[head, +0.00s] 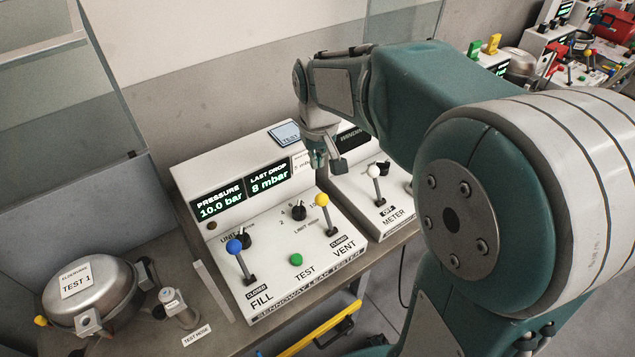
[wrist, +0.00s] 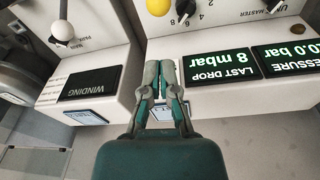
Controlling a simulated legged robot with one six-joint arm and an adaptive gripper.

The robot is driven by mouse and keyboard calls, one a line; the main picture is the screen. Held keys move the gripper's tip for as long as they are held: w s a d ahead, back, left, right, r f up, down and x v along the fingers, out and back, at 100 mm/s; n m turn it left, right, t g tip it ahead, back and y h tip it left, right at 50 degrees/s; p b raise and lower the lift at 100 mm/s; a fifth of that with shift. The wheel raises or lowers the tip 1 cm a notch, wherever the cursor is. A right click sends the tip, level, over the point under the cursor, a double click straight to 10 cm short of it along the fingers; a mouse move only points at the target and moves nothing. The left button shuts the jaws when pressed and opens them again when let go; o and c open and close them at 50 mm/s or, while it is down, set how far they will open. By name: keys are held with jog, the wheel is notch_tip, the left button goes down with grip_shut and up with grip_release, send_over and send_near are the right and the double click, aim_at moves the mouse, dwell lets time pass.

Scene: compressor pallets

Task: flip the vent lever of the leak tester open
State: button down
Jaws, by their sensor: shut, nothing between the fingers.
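The leak tester (head: 215,172) is a white sloped box on the bench. Its displays read pressure 10.0 bar and last drop 8 mbar. The vent lever (head: 328,217) has a yellow ball knob and stands at the right of the panel, above labels CLOSED and VENT. Its yellow knob shows at the top edge of the wrist view (wrist: 158,7). My gripper (head: 325,165) is shut and empty, above the tester's upper right edge, behind the vent lever and apart from it. In the wrist view my gripper (wrist: 160,66) points toward the knob, beside the LAST DROP display.
A blue-knobbed fill lever (head: 241,262) and a green test button (head: 296,260) share the panel. A white-knobbed meter lever (head: 375,184) stands on the box to the right. A silver compressor (head: 92,295) marked TEST 1 and a test hose (head: 178,308) lie left.

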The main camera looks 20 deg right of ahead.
aim_at(326, 214)
jog(key=shift+a, duration=0.25)
jog(key=f, duration=0.3)
jog(key=w+f, duration=0.1)
jog(key=f, duration=0.6)
jog(key=shift+w+d, duration=0.15)
jog(key=shift+w, duration=0.1)
jog(key=shift+r, duration=0.1)
